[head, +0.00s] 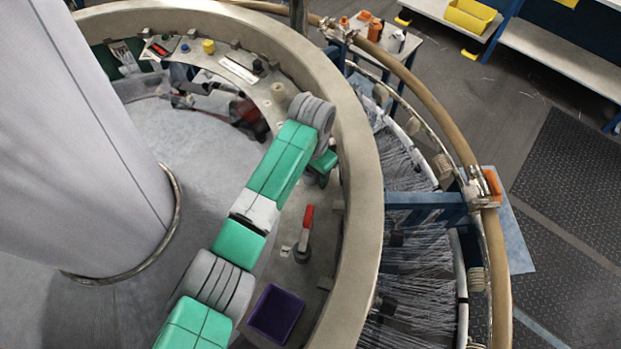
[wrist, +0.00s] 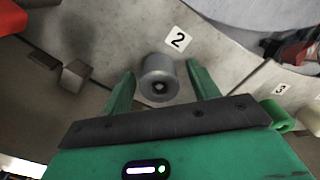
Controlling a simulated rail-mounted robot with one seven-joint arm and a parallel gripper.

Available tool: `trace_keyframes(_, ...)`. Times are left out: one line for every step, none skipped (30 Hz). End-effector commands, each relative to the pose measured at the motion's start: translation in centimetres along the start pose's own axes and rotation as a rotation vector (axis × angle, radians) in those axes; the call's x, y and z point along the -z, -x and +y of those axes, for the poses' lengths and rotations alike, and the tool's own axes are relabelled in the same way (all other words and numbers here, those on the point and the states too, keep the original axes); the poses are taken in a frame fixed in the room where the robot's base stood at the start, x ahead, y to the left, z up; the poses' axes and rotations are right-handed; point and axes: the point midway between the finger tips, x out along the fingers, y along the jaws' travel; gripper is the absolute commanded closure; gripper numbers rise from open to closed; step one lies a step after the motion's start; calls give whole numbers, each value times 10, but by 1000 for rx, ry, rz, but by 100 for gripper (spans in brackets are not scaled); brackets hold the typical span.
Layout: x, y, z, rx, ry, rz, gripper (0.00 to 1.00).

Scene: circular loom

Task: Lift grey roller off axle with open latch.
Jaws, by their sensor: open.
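In the wrist view, the grey roller (wrist: 157,68) stands out from a pale panel, just below a label marked 2. A small dark spot at the centre of its near face may be the axle end (wrist: 159,87). My gripper (wrist: 160,75) is open, with one green finger on each side of the roller and gaps between fingers and roller. I cannot make out a latch or its state for certain. In the head view my own arm hides the roller, and only a green part near my gripper (head: 322,166) shows beside the ring wall.
In the wrist view, a label marked 3 (wrist: 281,89) and a pale cylinder (wrist: 312,118) are at the right, and metal blocks (wrist: 75,77) at the left. In the head view, a red-handled lever (head: 307,217) and a purple tray (head: 275,314) lie inside the ring wall (head: 362,170).

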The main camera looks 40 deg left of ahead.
Motion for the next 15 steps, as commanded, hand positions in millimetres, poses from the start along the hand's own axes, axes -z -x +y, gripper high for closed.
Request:
trace_keyframes(0, 1, 0, 0, 0, 1, 40)
trace_keyframes(0, 2, 0, 0, 0, 1, 40)
trace_keyframes(0, 2, 0, 0, 0, 0, 40)
trace_keyframes(0, 2, 0, 0, 0, 0, 40)
trace_keyframes(0, 2, 0, 0, 0, 0, 44)
trace_keyframes(0, 2, 0, 0, 0, 0, 52)
trace_keyframes(0, 2, 0, 0, 0, 0, 58)
trace_keyframes(0, 2, 0, 0, 0, 0, 64)
trace_keyframes(0, 2, 0, 0, 0, 0, 71)
trace_keyframes(0, 2, 0, 0, 0, 0, 77)
trace_keyframes(0, 2, 0, 0, 0, 0, 83)
trace_keyframes(0, 2, 0, 0, 0, 0, 91)
trace_keyframes(0, 2, 0, 0, 0, 0, 94)
trace_keyframes(0, 2, 0, 0, 0, 0, 94)
trace_keyframes(0, 2, 0, 0, 0, 0, 94)
